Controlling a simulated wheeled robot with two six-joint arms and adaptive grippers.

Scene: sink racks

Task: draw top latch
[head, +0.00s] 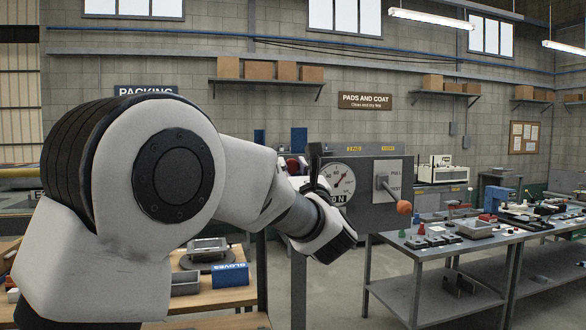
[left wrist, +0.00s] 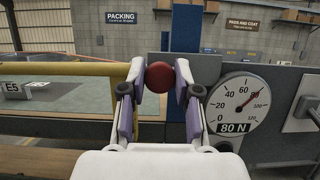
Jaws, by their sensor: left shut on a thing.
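A round dark red knob (left wrist: 159,77), seemingly the latch's pull, shows in the left wrist view in front of a grey panel. My left gripper (left wrist: 160,86) is shut on it, with one finger pad on each side. The knob's stem and whatever it joins are hidden behind it. In the head view a small part of red (head: 293,164) shows beyond my left wrist. My own arm covers most of the grip there. My right gripper is in neither view.
Right of the grip is a dial gauge (left wrist: 238,105) marked 80 N, also in the head view (head: 340,182). A lever with an orange ball (head: 403,207) juts from the grey pull-test box (head: 368,215). A yellow rail (left wrist: 70,68) runs to the left. A workbench (head: 490,240) stands at right.

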